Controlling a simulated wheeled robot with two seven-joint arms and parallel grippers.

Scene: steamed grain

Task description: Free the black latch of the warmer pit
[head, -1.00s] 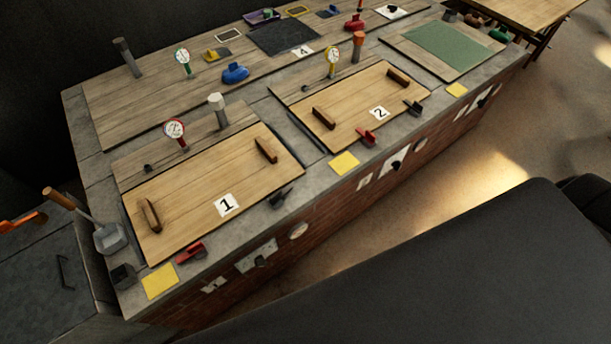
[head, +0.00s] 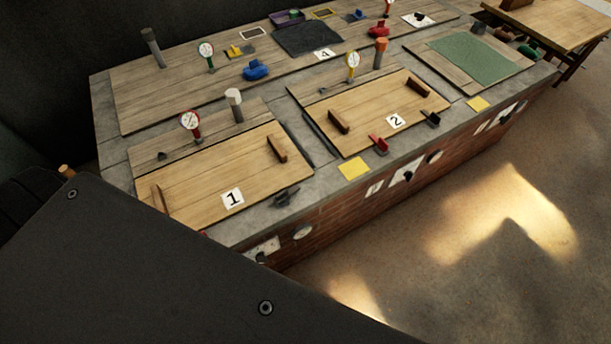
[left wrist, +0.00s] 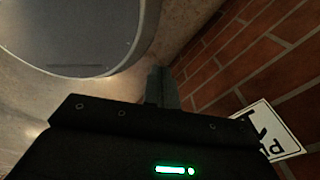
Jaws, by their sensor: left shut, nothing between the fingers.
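One black latch (head: 286,196) sits on the counter's front edge by the right corner of lid 1 (head: 180,196). Another black latch (head: 431,119) sits by the right corner of lid 2 (head: 360,103), with a red latch (head: 378,143) to its left. I cannot tell which pit is the warmer. My left gripper (left wrist: 163,84) shows in the left wrist view, shut and empty, beside a brick wall (left wrist: 255,52). No latch shows in that view. My right gripper is in neither view.
A large dark part of my own body covers the lower left of the head view. Gauges, such as the red one (head: 190,121), and posts stand behind the lids. Yellow squares (head: 354,168) lie along the front edge. The floor (head: 470,240) in front is clear.

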